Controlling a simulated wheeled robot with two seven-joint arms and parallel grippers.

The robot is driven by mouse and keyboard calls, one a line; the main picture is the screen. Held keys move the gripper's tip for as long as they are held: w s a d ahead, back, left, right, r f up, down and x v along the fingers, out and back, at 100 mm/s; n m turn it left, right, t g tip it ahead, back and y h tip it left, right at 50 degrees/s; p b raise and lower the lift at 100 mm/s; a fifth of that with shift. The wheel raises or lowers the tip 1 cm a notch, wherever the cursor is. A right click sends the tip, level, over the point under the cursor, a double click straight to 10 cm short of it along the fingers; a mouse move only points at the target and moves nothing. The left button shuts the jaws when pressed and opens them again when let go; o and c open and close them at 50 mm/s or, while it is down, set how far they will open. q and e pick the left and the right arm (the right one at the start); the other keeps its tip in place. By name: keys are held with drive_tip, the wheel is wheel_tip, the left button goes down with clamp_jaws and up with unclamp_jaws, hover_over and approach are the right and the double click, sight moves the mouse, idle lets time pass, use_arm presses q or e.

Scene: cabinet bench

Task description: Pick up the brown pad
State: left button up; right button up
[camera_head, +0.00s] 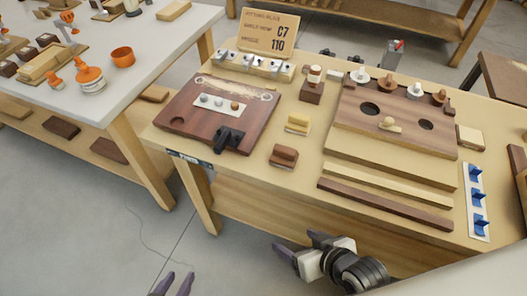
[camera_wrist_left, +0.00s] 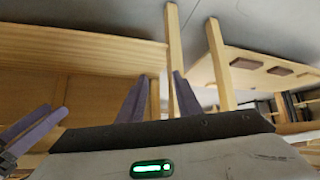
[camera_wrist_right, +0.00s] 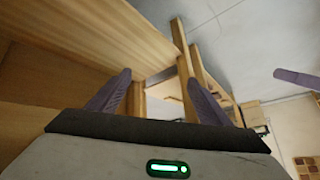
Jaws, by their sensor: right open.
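A small brown block (camera_head: 284,156), which looks like the brown pad, lies on the wooden bench near its front edge, right of the dark board. A yellowish block (camera_head: 298,124) of similar shape lies just behind it. My right gripper (camera_head: 298,244) is open and empty, in front of the bench and below the brown pad in the head view. My left gripper (camera_head: 175,284) is open and empty at the bottom edge, further left. Both wrist views show spread fingers, left (camera_wrist_left: 160,78) and right (camera_wrist_right: 160,77), with nothing between them. The pad shows in neither wrist view.
A dark board (camera_head: 175,135) with a black clamp-like part (camera_head: 228,139) lies left of the pad. A brown holed board (camera_head: 350,113) and long strips (camera_head: 385,205) lie right. A sign (camera_head: 268,32) stands behind. Bare bench surrounds the pad.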

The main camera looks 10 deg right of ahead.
drive_tip(key=w+a+r+g+y+p, duration=0.1)
drive_tip(key=w+a+r+g, duration=0.15)
drive_tip(key=r, duration=0.45)
drive_tip(key=w+a+r+g+p, duration=0.1)
drive_tip(key=a+r, duration=0.2)
drive_tip(key=r, duration=0.5)
wheel_tip(320, 180, up, 12)
drive_tip(key=m+g+h, duration=0.4)
drive_tip(key=m, duration=0.4)
hover_over(284, 153)
drive_tip(key=f, duration=0.4)
drive_tip(key=shift+s+f, duration=0.3)
drive_tip(key=shift+w+f+b, duration=0.15)
drive_tip(key=shift+f, duration=1.25)
drive_tip(key=shift+w+f+b, duration=0.15)
drive_tip(key=shift+f, duration=1.2)
drive_tip(key=c, duration=1.1)
